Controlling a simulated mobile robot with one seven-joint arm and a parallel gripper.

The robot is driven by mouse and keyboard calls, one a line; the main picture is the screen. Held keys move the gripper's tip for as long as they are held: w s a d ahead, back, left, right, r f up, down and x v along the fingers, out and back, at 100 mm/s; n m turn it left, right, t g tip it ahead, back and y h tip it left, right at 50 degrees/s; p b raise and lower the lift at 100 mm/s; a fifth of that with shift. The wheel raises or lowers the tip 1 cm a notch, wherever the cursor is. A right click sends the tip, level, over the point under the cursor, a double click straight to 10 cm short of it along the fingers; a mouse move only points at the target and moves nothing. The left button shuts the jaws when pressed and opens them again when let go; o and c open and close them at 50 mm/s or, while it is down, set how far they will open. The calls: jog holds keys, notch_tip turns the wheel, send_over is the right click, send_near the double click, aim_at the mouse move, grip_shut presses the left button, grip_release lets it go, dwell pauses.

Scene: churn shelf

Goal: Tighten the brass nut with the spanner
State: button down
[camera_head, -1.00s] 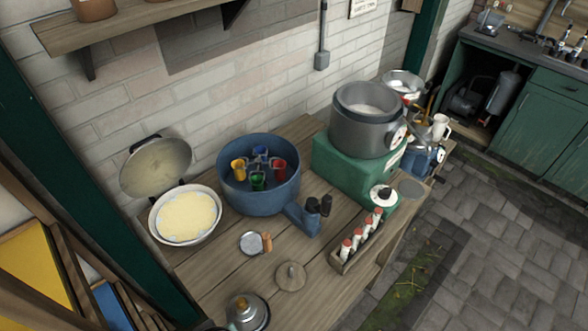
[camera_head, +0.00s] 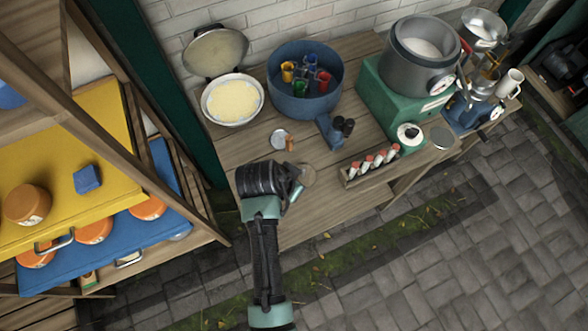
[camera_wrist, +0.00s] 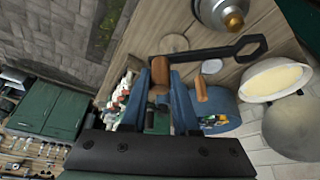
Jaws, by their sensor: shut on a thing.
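My gripper (camera_wrist: 169,74) is shut on the spanner (camera_wrist: 212,54), a dark bar with an open ring-like end and a brown grip by the fingers. The spanner points right in the wrist view, above the table. The brass nut (camera_wrist: 234,20) sits on top of a grey metal dome (camera_wrist: 212,10) at the top of the wrist view. The spanner's end shows just below and right of the nut in that picture, apart from it. In the head view my gripper (camera_head: 292,186) is over the table's front left part; the dome and nut are hidden behind my arm.
The wooden table (camera_head: 240,148) holds a blue pot (camera_head: 305,100) with coloured cups, a pale-filled pan (camera_head: 233,100), a rack of red-capped bottles (camera_head: 370,165) and a grey drum (camera_head: 418,68) on a green base. A shelf unit with jars (camera_head: 28,204) stands left.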

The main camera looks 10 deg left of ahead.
jog(key=shift+w+a, duration=0.1)
jog(key=shift+a, duration=0.15)
jog(key=shift+f+b, duration=1.5)
jog(key=shift+b, duration=0.1)
jog(key=shift+r, duration=0.1)
jog(key=shift+f+b, duration=0.95)
jog(key=shift+f, duration=0.8)
dwell(0.5)
dwell(0.5)
jog(key=shift+s+a+m+g+h+p, duration=0.25)
jog(key=shift+s+a+m+p, duration=0.15)
jog(key=shift+s+m, duration=0.45)
jog(key=shift+s+a+m+g+h+p, duration=0.15)
jog(key=shift+s+a+m+h+p, duration=0.25)
jog(key=shift+s+m, duration=0.4)
jog(key=shift+s+a+m+g+h+p, duration=0.25)
jog(key=shift+s+a+m, duration=0.2)
jog(key=shift+s+m, duration=0.4)
